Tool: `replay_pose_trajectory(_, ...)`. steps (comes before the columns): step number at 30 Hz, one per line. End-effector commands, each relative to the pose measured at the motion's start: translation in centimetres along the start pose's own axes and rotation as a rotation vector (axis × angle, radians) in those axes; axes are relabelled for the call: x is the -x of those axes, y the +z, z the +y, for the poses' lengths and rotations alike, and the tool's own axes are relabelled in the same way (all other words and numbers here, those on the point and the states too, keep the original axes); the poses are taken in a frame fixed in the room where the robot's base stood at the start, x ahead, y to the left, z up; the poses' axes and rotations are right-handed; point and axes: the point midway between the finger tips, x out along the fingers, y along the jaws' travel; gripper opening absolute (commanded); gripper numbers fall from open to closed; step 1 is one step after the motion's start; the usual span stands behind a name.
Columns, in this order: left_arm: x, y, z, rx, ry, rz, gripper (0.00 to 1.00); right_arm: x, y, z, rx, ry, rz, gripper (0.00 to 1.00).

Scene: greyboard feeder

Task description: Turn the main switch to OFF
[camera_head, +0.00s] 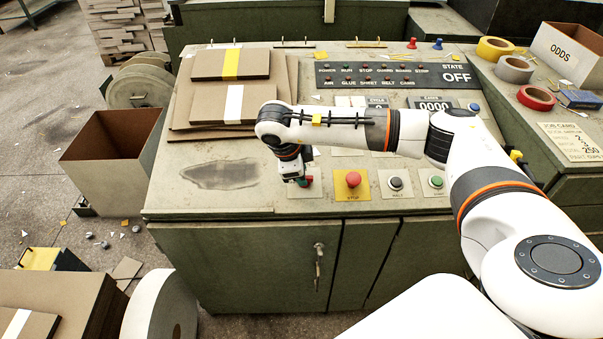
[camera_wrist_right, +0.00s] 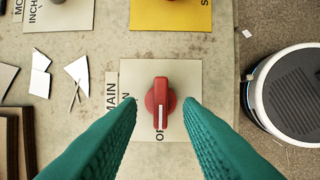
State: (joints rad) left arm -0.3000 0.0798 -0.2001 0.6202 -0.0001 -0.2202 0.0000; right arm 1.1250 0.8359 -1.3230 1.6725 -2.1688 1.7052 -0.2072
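The main switch is a red knob (camera_wrist_right: 161,103) on a pale plate (camera_wrist_right: 135,72), seen in the right wrist view. Its white line points down the picture, toward a partly hidden label starting "O"; "MAIN" reads at the left. My right gripper (camera_wrist_right: 160,106) is open, with one green finger on each side of the knob and visible gaps to both. In the head view, my right gripper (camera_head: 303,181) is at the panel's front left, largely covering the switch. The state display (camera_head: 456,77) reads "OFF". My left gripper is not in view.
A red stop button (camera_head: 353,180) on a yellow plate is right of the switch, then a black button (camera_head: 396,183) and a green button (camera_head: 436,181). Greyboard stacks (camera_head: 231,101) lie behind on the left. An open bin (camera_head: 105,175) stands on the floor at left.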

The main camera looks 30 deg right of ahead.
Motion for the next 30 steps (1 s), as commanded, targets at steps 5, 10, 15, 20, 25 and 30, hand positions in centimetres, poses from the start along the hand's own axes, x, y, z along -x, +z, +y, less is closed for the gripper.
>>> replay_pose_trajectory(5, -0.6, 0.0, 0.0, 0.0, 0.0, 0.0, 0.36, 3.8, -0.1, 0.1, 0.002, 0.005, 0.006, 0.33)
replay_pose_trajectory(10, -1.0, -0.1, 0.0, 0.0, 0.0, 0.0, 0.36, 7.3, -0.1, 0.1, 0.001, 0.005, 0.005, 0.33)
replay_pose_trajectory(15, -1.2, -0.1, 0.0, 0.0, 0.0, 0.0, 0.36, 9.6, -0.1, 0.0, 0.001, 0.003, 0.004, 0.33)
replay_pose_trajectory(20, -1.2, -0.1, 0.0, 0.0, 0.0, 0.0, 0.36, 10.5, 0.0, 0.0, 0.001, 0.002, 0.002, 0.33)
replay_pose_trajectory(25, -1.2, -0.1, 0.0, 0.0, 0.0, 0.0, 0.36, 10.6, 0.0, 0.0, 0.001, 0.002, 0.002, 0.33)
replay_pose_trajectory(30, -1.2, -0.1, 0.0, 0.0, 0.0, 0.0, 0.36, 10.5, 0.0, 0.0, 0.001, 0.001, 0.002, 0.33)
